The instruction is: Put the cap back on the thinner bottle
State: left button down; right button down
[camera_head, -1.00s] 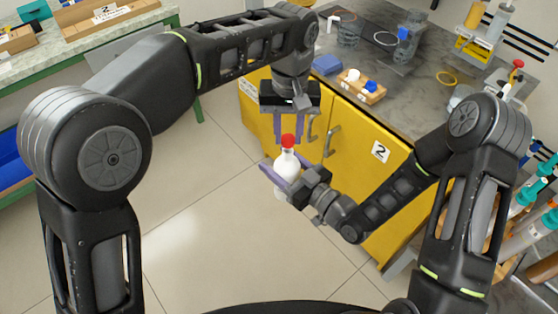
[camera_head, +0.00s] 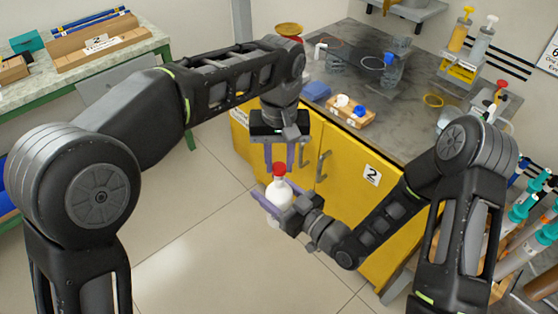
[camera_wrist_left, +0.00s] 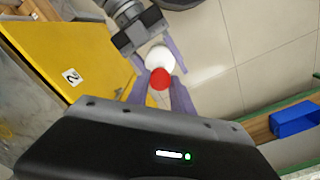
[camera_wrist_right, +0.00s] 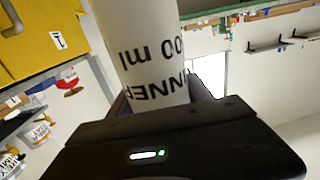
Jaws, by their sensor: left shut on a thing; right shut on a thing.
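The thinner bottle (camera_head: 277,191) is white, with part of its lettering showing close up in the right wrist view (camera_wrist_right: 150,50). My right gripper (camera_head: 274,197) is shut around its body and holds it upright in the air in front of the yellow cabinet. The red cap (camera_head: 279,169) is at the top of the bottle's neck and appears to touch it; I cannot tell whether it is fully seated. My left gripper (camera_head: 279,165) points down from above and is shut on the cap. The cap (camera_wrist_left: 160,77) also shows between the left fingers in the left wrist view.
The yellow cabinet (camera_head: 335,205) with a grey worktop stands just behind the bottle. The floor at left is clear.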

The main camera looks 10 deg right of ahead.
pick_arm(q)
jog(key=shift+f, duration=0.15)
jog(key=shift+f, duration=0.8)
jog(key=shift+f, duration=0.55)
dwell(0.4)
